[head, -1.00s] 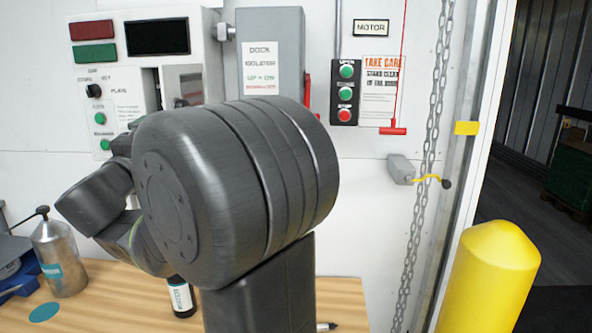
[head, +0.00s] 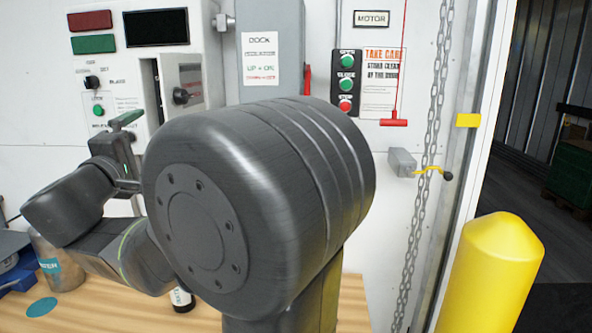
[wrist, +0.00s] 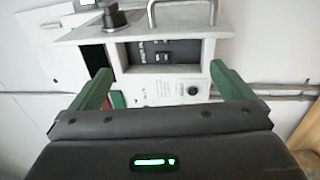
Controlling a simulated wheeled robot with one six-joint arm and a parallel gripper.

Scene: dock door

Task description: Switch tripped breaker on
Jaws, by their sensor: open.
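The white control panel (head: 132,58) is on the wall at the left in the head view. Its narrow dark compartment (head: 152,88) is largely hidden from this angle. In the wrist view a dark recess (wrist: 135,53) in the panel holds a small row of breakers (wrist: 163,56). The levers are too small to tell which is tripped. My gripper (wrist: 164,82) is open and empty, its green fingers spread to either side below the recess and apart from the breakers. In the head view my gripper (head: 125,121) is just in front of the panel's lower part.
A grey dock isolator box (head: 272,60) and a push-button station (head: 346,84) are on the wall to the right. A wooden bench (head: 350,300) below carries a metal bottle (head: 60,262). A chain (head: 433,130) and yellow bollard (head: 492,270) stand at the right.

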